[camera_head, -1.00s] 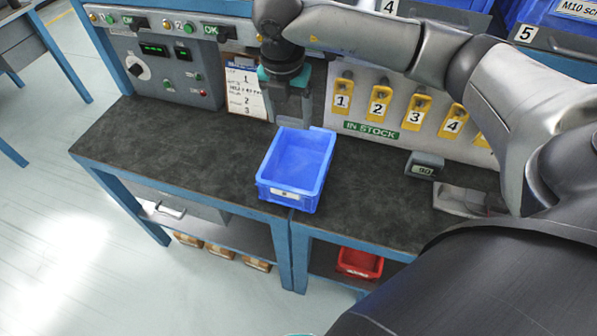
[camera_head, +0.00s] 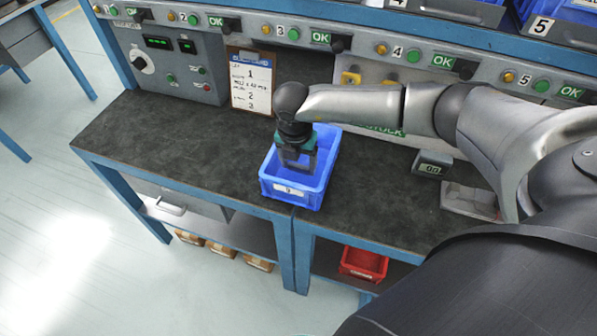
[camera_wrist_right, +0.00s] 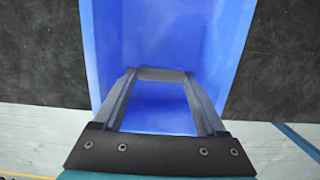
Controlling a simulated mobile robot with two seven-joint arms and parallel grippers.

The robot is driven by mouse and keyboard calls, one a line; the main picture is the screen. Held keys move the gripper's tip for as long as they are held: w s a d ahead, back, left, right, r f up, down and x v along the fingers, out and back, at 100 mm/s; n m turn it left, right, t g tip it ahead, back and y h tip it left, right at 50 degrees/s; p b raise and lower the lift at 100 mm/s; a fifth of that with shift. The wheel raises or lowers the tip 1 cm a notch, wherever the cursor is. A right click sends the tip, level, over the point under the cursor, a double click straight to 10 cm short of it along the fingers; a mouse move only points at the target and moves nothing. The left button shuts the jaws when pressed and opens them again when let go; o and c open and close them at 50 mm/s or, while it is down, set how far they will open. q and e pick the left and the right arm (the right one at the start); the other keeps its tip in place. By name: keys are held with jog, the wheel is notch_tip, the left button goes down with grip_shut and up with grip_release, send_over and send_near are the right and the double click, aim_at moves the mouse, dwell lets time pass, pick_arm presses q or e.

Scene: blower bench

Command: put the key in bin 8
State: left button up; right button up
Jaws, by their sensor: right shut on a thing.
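A blue open bin (camera_head: 325,172) stands on the dark bench top near its front edge. Its front label is too small to read, so I cannot tell its number. My right gripper (camera_head: 297,172) points down over the bin, its fingers at or within the opening. The bin floor that shows looks empty. My left gripper is out of view.
A clipboard (camera_head: 250,82) and a control box (camera_head: 170,65) stand behind the bin. A small grey display (camera_head: 432,164) is to the right. A rail of OK buttons (camera_head: 320,38) runs along the back. A red bin (camera_head: 363,264) sits below. The bench (camera_head: 170,140) is clear on the left.

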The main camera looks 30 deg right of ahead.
aim_at(298, 169)
jog(key=shift+f+b, duration=0.3)
jog(key=shift+f, duration=1.35)
jog(key=shift+f, duration=0.1)
jog(key=shift+f, duration=0.15)
jog(key=o, duration=1.4)
jog(key=shift+r, duration=0.3)
jog(key=r, duration=0.4)
jog(key=a+r+p, duration=0.1)
jog(key=r, duration=0.3)
jog(key=s+r+p, duration=0.1)
jog(key=r, duration=0.2)
jog(key=shift+s+a+r, duration=0.1)
jog(key=shift+a+r, duration=0.1)
jog(key=shift+r, duration=0.2)
